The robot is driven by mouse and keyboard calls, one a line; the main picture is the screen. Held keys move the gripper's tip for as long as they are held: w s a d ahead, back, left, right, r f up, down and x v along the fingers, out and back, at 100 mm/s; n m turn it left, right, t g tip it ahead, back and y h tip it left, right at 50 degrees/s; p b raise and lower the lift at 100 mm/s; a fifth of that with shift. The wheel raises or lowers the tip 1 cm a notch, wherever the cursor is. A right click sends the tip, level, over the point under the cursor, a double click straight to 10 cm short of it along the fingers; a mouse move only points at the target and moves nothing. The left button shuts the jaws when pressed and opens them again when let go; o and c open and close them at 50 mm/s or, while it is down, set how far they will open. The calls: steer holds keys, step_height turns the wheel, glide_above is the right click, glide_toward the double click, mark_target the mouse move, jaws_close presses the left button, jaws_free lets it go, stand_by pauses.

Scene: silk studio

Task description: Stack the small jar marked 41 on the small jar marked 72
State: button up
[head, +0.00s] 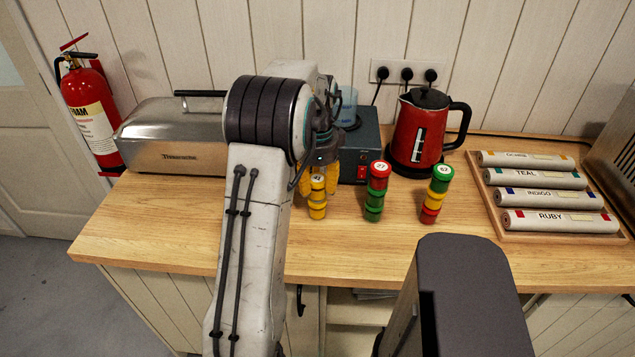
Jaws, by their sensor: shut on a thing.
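My gripper (318,187) has yellow fingers and is shut on a small yellow jar (317,179). The label on its lid is small and looks like 41 or 42. Below it is more yellow jar (317,211), in line with it; I cannot tell whether the two touch. To the right stands an upright stack with a red top jar (379,176), its lid reading about 27, over green ones (374,207). Farther right is a stack with a green top jar (441,177), marked about 63, over yellow and red. I cannot make out a 72.
A red kettle (413,140) and a dark box with a red switch (364,150) stand behind the jars. A steel case (172,140) is at the left. A tray (504,229) of labelled rolls lies at the right. The wooden counter (150,215) is clear at its front left.

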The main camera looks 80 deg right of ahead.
mark_target(317, 179)
steer(key=shift+f+b, duration=0.45)
steer(key=shift+f, duration=0.15)
stand_by(0.4)
steer(key=o, duration=1.2)
steer(key=shift+r, duration=0.1)
step_height(317, 179, up, 12)
steer(key=shift+f, duration=0.1)
